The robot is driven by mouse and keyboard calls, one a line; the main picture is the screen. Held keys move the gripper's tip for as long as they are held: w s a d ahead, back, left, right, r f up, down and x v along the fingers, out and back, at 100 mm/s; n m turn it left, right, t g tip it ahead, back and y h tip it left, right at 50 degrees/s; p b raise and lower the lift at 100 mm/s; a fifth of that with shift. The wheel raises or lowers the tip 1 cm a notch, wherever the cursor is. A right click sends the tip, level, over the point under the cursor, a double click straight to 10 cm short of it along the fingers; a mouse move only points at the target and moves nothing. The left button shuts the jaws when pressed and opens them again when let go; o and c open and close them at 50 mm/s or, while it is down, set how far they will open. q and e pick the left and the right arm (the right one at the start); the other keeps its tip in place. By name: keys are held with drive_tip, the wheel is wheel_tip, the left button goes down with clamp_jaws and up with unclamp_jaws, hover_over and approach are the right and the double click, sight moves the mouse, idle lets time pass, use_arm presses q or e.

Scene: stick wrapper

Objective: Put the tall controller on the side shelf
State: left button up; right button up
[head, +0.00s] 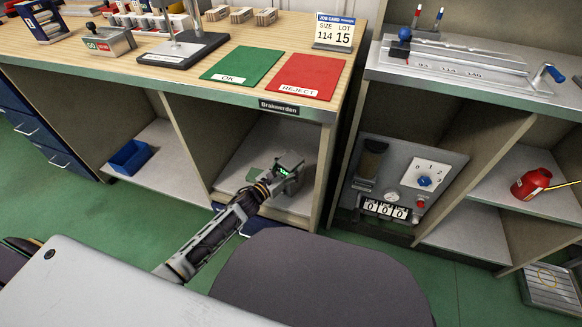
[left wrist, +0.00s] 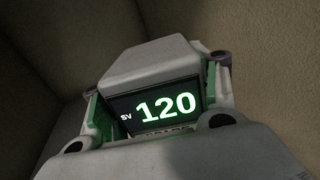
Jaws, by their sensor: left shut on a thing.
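My left gripper (head: 281,175) reaches into the open compartment under the bench. It is shut on a grey-white controller (head: 291,160) with a lit green display. In the left wrist view the controller (left wrist: 155,63) sits between the fingers, and its dark screen reads "SV 120" in green. Whether its underside touches the shelf board (head: 236,171) below it cannot be told. Its full height is hidden. Which shelf is the side shelf is not marked. My right gripper is not in view.
Compartment walls stand close on both sides of my left gripper. A blue bin (head: 130,157) lies in the left compartment. A red bottle (head: 530,184) lies on the right unit's shelf. A dark chair seat (head: 320,280) stands in front. Green and red mats (head: 305,77) lie on the bench.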

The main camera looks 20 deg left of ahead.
use_arm(q)
drive_tip(key=o, duration=1.7)
drive_tip(key=shift+f, duration=0.1)
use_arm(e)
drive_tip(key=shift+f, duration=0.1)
use_arm(q)
drive_tip(key=shift+s, duration=0.1)
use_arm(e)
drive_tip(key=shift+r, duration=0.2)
use_arm(q)
drive_tip(key=shift+p+v, duration=0.35)
drive_tip(key=shift+v, duration=0.9)
drive_tip(key=shift+p+v, duration=0.35)
drive_tip(key=shift+v, duration=1.15)
drive_tip(key=p, duration=0.1)
approach(284, 172)
drive_tip(key=shift+x, duration=1.05)
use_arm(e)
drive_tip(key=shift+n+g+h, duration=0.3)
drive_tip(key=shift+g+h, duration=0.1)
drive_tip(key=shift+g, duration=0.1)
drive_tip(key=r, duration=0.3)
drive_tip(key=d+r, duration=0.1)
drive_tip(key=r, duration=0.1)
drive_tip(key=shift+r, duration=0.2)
use_arm(q)
drive_tip(key=shift+a+f, duration=0.15)
